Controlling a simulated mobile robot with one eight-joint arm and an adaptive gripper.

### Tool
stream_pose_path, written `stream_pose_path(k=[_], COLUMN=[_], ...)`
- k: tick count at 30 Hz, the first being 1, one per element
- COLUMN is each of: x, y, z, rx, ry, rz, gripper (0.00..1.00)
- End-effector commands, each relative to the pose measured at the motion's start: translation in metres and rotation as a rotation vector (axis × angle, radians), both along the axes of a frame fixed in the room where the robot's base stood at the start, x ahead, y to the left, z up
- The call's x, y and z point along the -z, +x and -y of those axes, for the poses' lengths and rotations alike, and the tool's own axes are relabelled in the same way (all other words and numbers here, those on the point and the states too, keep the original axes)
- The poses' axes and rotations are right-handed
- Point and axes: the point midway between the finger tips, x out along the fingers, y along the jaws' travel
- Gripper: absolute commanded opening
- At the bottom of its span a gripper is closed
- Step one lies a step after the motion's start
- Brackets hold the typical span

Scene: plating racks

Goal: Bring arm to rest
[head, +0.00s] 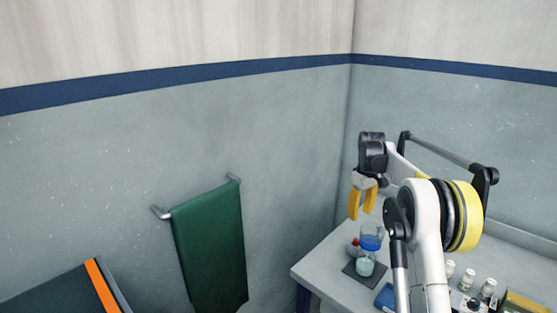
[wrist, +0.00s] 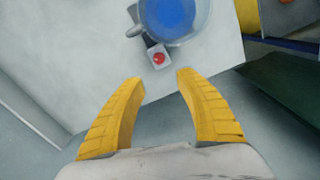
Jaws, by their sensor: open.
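My gripper (head: 363,197) has yellow fingers and hangs from my raised arm, above the left end of a grey bench. In the wrist view, my gripper (wrist: 157,105) is open, with nothing between its fingers. Past the fingertips are the bench top (wrist: 75,75), a small box with a red button (wrist: 158,58) and a round vessel with blue content (wrist: 172,14). The fingers touch none of these in that view.
On the bench top (head: 312,269), a blue-and-clear apparatus (head: 371,239) stands on a dark pad below my gripper. Several small white bottles (head: 467,279) stand to the right. A green towel (head: 212,248) hangs on a wall rail. A dark, orange-striped object (head: 102,287) is at lower left.

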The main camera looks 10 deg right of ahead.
Motion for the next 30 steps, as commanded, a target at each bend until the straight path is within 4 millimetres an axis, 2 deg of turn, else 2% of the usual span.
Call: stream_pose_path(k=[4, 8, 12, 16, 19, 23, 26, 30], x=[-0.029, -0.068, -0.101, -0.119, -0.124, -0.119, -0.105, -0.076], y=[-0.013, -0.043, -0.087, -0.135, -0.177, -0.233, -0.276, -0.331], z=[-0.021, -0.052, -0.087, -0.117, -0.139, -0.163, -0.18, -0.197], rx=[0.022, 0.063, 0.112, 0.158, 0.192, 0.235, 0.268, 0.312], ry=[-0.01, -0.021, -0.025, -0.02, -0.01, 0.009, 0.03, 0.065], rz=[0.04, 0.106, 0.185, 0.261, 0.317, 0.392, 0.447, 0.519], gripper=[0.41, 0.41, 0.41, 0.41, 0.41, 0.41, 0.41, 0.41])
